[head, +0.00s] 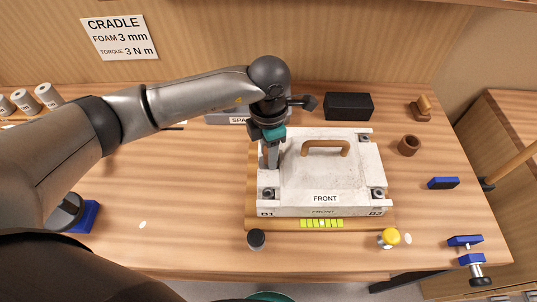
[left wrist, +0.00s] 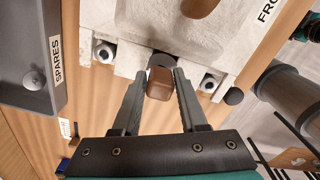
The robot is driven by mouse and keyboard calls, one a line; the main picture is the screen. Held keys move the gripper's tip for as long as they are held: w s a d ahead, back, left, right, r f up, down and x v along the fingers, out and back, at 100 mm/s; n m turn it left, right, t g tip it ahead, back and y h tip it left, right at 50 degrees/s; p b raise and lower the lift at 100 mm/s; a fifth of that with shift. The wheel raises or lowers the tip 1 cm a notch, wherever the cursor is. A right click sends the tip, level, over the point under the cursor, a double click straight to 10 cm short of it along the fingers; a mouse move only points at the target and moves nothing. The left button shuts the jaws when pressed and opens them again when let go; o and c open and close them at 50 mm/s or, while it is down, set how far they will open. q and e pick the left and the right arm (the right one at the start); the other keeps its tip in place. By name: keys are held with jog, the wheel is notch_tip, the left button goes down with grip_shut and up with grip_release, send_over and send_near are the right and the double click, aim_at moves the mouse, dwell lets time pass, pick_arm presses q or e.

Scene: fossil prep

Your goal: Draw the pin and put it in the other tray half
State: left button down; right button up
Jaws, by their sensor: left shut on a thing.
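My left gripper (head: 269,160) is at the left edge of the white cradle block (head: 322,180), pointing down. In the left wrist view its fingers (left wrist: 158,85) are shut on a brown pin head (left wrist: 160,82), right beside the block's edge. The pin's shaft is mostly hidden, so I cannot tell how far it sits in the block. The grey spares tray (head: 222,119) stands behind the block, mostly hidden by my left arm. One side of it shows in the left wrist view (left wrist: 35,70); its halves are not visible. My right gripper is not in view.
The block has a brown handle (head: 325,147) and corner bolts, and sits on a wooden board (head: 250,215). A black box (head: 348,106), a brown ring (head: 409,145) and a blue block (head: 443,183) lie behind and right. A black knob (head: 256,239) and yellow knob (head: 390,237) stand in front.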

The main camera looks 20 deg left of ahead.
pick_arm(q)
jog(key=shift+r, duration=0.35)
jog(key=shift+r+p, duration=2)
jog(key=shift+r, duration=1)
notch_tip(320, 180, up, 5)
jog(key=p, duration=0.3)
